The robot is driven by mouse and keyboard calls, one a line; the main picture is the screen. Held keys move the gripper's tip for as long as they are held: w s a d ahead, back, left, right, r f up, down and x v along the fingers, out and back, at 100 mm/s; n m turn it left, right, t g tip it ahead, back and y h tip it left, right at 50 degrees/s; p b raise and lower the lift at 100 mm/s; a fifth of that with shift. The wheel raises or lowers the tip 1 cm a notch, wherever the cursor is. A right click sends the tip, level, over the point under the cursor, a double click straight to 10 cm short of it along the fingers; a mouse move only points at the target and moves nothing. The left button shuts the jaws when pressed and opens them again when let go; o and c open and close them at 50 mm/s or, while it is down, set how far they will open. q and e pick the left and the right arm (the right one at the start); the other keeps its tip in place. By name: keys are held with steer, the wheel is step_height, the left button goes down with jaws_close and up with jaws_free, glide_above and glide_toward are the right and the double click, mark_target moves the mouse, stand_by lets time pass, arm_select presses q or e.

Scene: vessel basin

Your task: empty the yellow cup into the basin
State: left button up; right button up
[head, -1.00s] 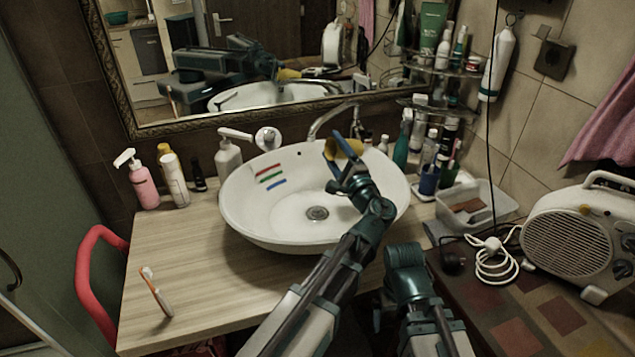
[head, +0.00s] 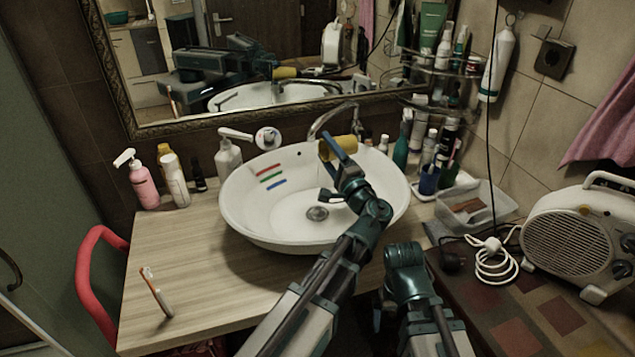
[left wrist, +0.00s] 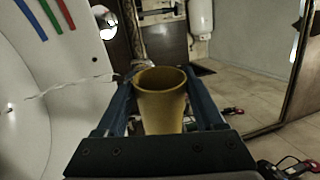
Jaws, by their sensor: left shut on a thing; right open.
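The yellow cup (head: 343,148) is above the back right of the white basin (head: 245,215), tilted onto its side. My left gripper (head: 336,153) is shut on it. In the left wrist view the cup (left wrist: 162,105) sits between the two blue fingers (left wrist: 160,110), with its round mouth visible; its contents cannot be made out. A thin pale streak (left wrist: 70,86) runs from beside the cup across the basin (left wrist: 40,70) there; I cannot tell whether it is liquid. The metal drain (head: 317,213) shows in the basin floor. My right arm is at the lower right; its gripper is hidden.
The tap (head: 325,122) rises behind the basin, close to the cup. The mirror (head: 240,60) is behind. A white pump bottle (head: 228,158) is left of the basin and several bottles are right.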

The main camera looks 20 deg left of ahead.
arm_select(q)
steer(key=shift+w+n, duration=0.2)
steer(key=shift+n, duration=0.1)
steer(key=shift+n, duration=0.5)
steer(key=shift+s+a+r+n+g, duration=0.1)
steer(key=shift+n+g, duration=0.2)
steer(key=shift+n, duration=0.1)
steer(key=n, duration=0.3)
steer(key=a+n+g+y, duration=0.1)
steer(key=n, duration=0.1)
steer(key=shift+s+p, duration=0.35)
steer(key=shift+s, duration=0.05)
stand_by(1.0)
